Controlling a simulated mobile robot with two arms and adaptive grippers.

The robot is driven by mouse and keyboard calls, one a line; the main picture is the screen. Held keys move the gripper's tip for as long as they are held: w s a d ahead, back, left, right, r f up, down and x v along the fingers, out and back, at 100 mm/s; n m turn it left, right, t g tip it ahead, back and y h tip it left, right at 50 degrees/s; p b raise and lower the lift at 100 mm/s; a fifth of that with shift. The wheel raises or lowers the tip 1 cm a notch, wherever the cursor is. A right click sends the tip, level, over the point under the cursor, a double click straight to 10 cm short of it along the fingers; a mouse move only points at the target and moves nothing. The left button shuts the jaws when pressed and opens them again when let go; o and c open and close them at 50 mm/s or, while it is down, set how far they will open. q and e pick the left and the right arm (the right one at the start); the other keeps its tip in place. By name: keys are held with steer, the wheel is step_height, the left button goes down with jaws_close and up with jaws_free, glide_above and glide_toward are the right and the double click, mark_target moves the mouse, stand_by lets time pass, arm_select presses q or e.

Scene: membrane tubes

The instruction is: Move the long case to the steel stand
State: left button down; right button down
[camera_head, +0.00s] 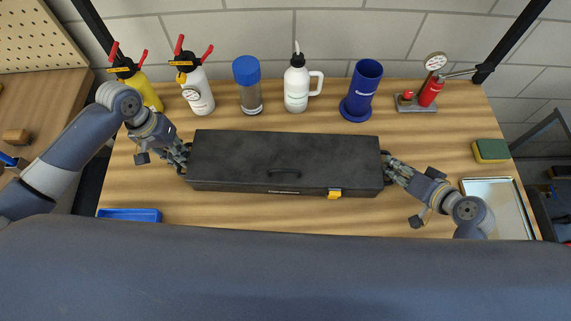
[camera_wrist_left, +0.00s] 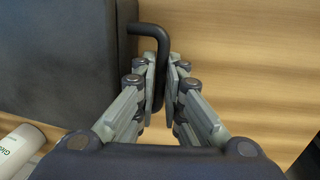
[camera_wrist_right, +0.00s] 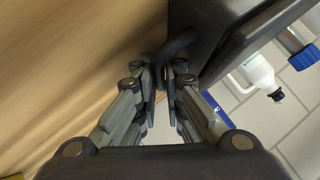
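The long case (camera_head: 285,160) is a black box with a front handle and a yellow latch, lying lengthwise across the middle of the wooden bench. I cannot tell whether it rests on the bench or is slightly raised. My left gripper (camera_head: 184,158) is at its left end, with its fingers closed around the black end handle (camera_wrist_left: 160,45) in the left wrist view. My right gripper (camera_head: 388,168) is at the right end, closed around the other end handle (camera_wrist_right: 176,43) in the right wrist view. I cannot make out a steel stand in these views.
Behind the case stand a yellow bottle (camera_head: 143,90), a white bottle (camera_head: 198,95), a blue-capped jar (camera_head: 249,92), a white jug (camera_head: 296,88), a blue cup (camera_head: 364,85) and a gauge pump (camera_head: 428,92). A sponge (camera_head: 492,151), metal tray (camera_head: 490,190) and blue tray (camera_head: 130,215) lie at the sides.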

arm_select(q)
steer(key=shift+w+r, duration=0.15)
arm_select(e)
steer(key=shift+w+r, duration=0.1)
steer(key=shift+r, duration=0.15)
